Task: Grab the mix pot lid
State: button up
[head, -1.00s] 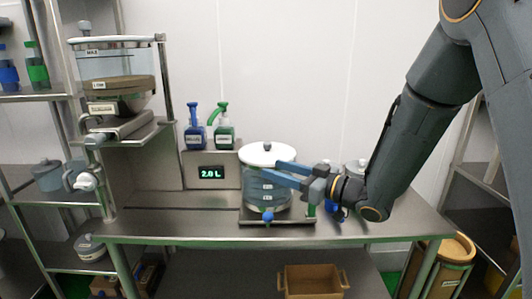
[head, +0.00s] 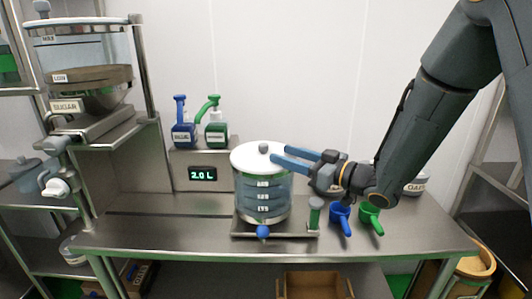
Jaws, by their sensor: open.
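The mix pot (head: 264,198) is a clear cylinder with marked labels, standing on a metal stand on the steel table. Its white lid (head: 250,160) lies on top, with a small grey knob (head: 264,148) in the middle. My gripper (head: 277,156) reaches in from the right with its two blue fingers open. In the picture the fingertips overlap the right part of the lid, just right of the knob. The knob shows left of the fingertips; I cannot tell the exact gap in depth. Nothing shows between the fingers.
A blue pump bottle (head: 183,130) and a green one (head: 216,132) stand behind, above a display (head: 203,173) reading 2.0 L. A blue scoop (head: 341,217) and a green scoop (head: 371,216) are right of the pot. The sugar hopper (head: 85,90) is at left. The front table is clear.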

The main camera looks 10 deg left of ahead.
aim_at(264, 148)
jog(key=shift+w+a, duration=0.3)
jog(key=shift+a, duration=0.25)
jog(key=p+x, duration=0.2)
jog(key=x, duration=0.4)
jog(key=shift+a, duration=0.45)
jog(key=shift+w, duration=0.1)
grip_shut()
